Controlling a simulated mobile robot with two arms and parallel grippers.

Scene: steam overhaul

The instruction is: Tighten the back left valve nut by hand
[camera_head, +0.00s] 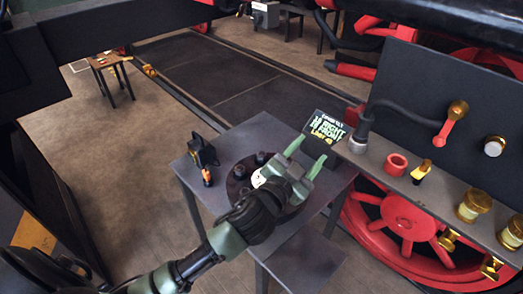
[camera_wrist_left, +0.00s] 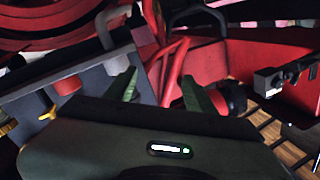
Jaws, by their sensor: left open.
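A dark round valve cover (camera_head: 232,187) lies on the grey table (camera_head: 228,140). Two small black nuts stand on it, one at the left (camera_head: 240,172) and one further back (camera_head: 262,157). I cannot tell for certain which is the back left valve nut; the rest of the cover is hidden by my left gripper and arm. My left gripper (camera_head: 305,156) is above the cover's right side, its green fingers spread, empty and pointing to the back right. In the left wrist view the open fingers (camera_wrist_left: 160,90) show with no nut between them. My right gripper is not in view.
A black tool with an orange part (camera_head: 207,176) stands at the table's left. A lettered sign (camera_head: 326,128) is just beyond my fingers.

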